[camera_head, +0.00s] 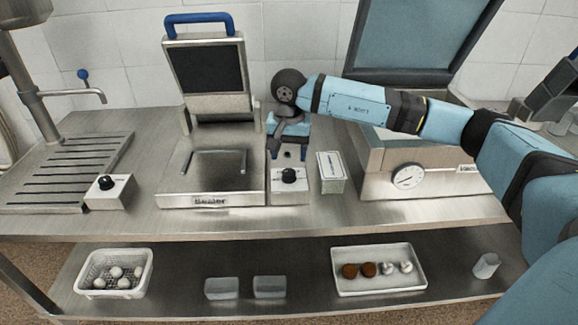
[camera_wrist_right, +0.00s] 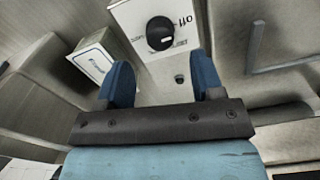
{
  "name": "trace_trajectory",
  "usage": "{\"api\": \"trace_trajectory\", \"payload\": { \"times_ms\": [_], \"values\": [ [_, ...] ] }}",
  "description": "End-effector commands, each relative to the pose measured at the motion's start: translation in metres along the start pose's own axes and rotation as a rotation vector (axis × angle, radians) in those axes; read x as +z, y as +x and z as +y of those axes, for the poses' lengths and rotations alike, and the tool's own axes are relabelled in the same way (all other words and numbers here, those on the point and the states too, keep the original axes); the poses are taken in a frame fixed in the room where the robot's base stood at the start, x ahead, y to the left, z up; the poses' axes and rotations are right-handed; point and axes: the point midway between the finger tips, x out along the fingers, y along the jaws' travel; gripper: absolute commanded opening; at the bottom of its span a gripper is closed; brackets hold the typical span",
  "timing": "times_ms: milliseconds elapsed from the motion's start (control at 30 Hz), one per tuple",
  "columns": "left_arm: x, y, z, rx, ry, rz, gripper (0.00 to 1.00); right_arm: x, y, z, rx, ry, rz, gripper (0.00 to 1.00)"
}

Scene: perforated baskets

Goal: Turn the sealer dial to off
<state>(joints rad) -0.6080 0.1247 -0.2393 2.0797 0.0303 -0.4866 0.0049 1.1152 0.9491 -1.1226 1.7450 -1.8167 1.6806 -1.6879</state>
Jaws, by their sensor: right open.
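The sealer (camera_head: 210,201) is a metal press with its lid raised and a blue handle on top. Its dial (camera_head: 289,175) is a black round knob on a pale box (camera_head: 290,192) at the sealer's right side. In the right wrist view the dial (camera_wrist_right: 160,33) shows beyond the fingertips, with the word "off" printed beside it. A small pale mark shows on the knob; its exact setting is hard to read. My right gripper (camera_head: 288,151) is open and empty, just behind the dial box, not touching the dial; its two blue fingers (camera_wrist_right: 163,78) are spread. My left gripper is not in view.
A small white carton (camera_head: 331,172) stands close right of the dial box. Another knobbed box (camera_head: 109,191) is at the left by the drip tray. A machine with a round gauge (camera_head: 407,176) stands right. A basket (camera_head: 114,293) and tray (camera_head: 378,290) are on the lower shelf.

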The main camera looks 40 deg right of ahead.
Motion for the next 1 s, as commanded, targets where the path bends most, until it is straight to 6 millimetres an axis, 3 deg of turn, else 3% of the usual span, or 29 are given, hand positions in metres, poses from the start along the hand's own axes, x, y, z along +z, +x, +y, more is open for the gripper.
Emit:
{"api": "trace_trajectory", "payload": {
  "times_ms": [200,400,1000],
  "values": [
    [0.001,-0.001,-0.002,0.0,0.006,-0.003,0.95,0.0,-0.049,-0.001,-0.003,-0.001,0.001,0.61],
    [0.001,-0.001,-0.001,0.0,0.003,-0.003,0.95,0.0,-0.073,0.0,-0.001,-0.001,0.0,0.61],
    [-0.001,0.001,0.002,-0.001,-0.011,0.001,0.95,0.0,-0.078,0.0,0.0,-0.001,-0.001,0.61]
  ]
}}
